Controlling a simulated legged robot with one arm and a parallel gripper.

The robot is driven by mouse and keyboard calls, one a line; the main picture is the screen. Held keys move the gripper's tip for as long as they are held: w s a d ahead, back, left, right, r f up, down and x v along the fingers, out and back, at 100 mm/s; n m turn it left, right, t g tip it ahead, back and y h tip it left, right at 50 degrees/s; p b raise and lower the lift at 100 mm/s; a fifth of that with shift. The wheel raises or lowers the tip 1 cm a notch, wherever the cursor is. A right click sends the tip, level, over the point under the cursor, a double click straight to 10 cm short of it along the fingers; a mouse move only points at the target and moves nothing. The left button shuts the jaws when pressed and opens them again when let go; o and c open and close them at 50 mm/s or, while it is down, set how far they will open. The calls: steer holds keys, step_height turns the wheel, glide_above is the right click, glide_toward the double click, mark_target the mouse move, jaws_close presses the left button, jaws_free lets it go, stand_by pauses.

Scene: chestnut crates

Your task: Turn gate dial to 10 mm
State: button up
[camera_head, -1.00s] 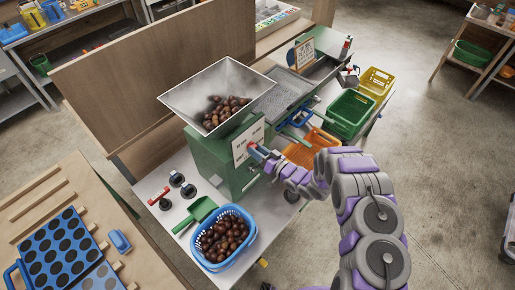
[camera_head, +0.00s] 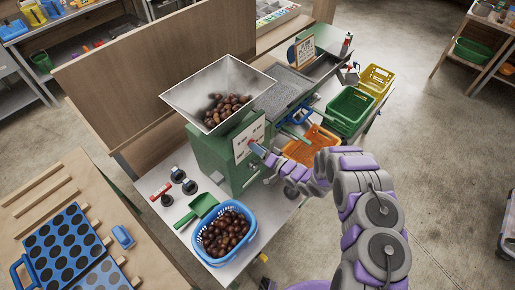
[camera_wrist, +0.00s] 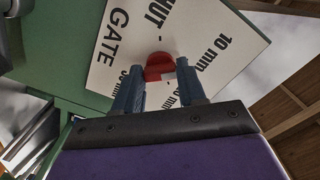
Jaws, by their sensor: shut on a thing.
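The gate dial is a red knob (camera_wrist: 159,68) on a white label plate (camera_wrist: 205,40) fixed to the green machine (camera_head: 222,160). In the wrist view the plate reads "GATE", "SHUT", "10 mm" and other mm marks partly hidden by my fingers. My gripper (camera_wrist: 160,88) has its two blue-grey fingers on either side of the red knob and is shut on it. A small white mark shows on the knob, toward its lower right. In the head view my gripper (camera_head: 262,152) is at the plate's lower right, and the knob is mostly hidden there.
A metal hopper (camera_head: 180,97) with chestnuts tops the machine. A blue basket (camera_head: 212,262) of chestnuts and a green scoop (camera_head: 203,204) stand in front on the bench. Orange (camera_head: 322,138), green (camera_head: 343,127) and yellow (camera_head: 385,76) crates lie to the right.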

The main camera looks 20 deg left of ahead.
steer(key=shift+w+d, duration=0.15)
steer(key=shift+w, duration=0.05)
steer(key=o, duration=1.1)
steer(key=shift+c, duration=0.2)
steer(key=v, duration=1.7)
steer(key=shift+b, duration=0.35)
steer(key=shift+s+d+f, duration=0.1)
steer(key=shift+s+d, duration=0.05)
